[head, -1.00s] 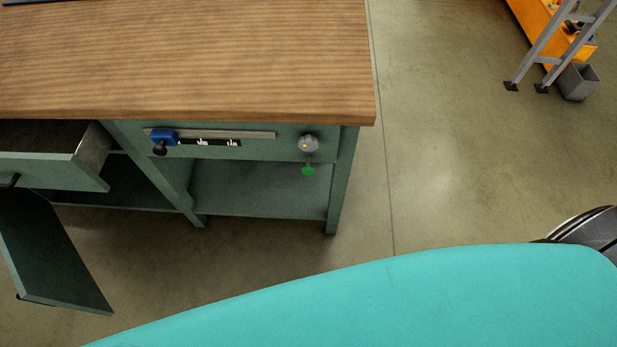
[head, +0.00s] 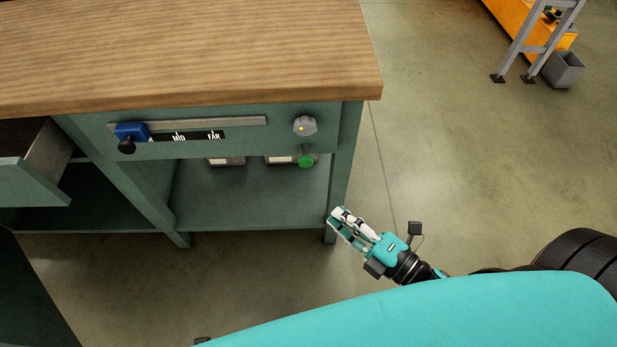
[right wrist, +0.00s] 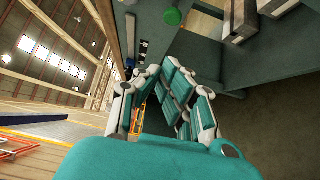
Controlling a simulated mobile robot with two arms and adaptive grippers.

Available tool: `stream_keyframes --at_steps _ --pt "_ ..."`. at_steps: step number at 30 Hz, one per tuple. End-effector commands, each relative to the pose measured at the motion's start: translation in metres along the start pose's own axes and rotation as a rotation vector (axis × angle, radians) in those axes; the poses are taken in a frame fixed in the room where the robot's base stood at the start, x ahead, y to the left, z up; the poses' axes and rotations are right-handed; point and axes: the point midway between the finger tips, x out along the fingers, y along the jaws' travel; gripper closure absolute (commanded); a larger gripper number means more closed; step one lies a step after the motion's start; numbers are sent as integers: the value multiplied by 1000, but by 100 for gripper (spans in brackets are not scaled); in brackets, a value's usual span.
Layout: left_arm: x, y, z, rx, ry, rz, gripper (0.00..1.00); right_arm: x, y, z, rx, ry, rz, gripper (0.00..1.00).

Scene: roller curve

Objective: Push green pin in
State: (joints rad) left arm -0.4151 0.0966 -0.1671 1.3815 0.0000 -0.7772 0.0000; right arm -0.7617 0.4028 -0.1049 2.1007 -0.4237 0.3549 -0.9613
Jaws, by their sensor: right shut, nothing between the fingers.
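The green pin (head: 306,161) shows as a round green head on a short grey stem, under the grey knob (head: 304,126) at the right end of the bench's front panel. In the right wrist view the green head (right wrist: 172,17) is at the top, beyond my fingers. My right gripper (head: 336,214) is shut and empty. In the head view it is below and right of the pin, by the bench's right leg, apart from the pin. In the right wrist view its fingers (right wrist: 160,72) are closed together. My left gripper is not in view.
A slider with a blue block and black knob (head: 128,139) is on the panel's left. A drawer (head: 35,180) stands open at the far left. The wooden top (head: 200,50) overhangs the panel. The bench's right leg (head: 340,180) is close to my gripper. Open floor lies right.

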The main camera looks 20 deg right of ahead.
Motion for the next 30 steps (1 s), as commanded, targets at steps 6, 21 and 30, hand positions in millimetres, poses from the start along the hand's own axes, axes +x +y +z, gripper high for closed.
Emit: stream_keyframes --at_steps 6,21,30 --pt "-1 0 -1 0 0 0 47 44 2 1 -1 1 4 100" --pt "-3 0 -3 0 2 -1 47 114 -1 26 3 -2 -3 100" --pt "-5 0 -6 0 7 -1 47 118 -1 29 5 -2 -3 100"
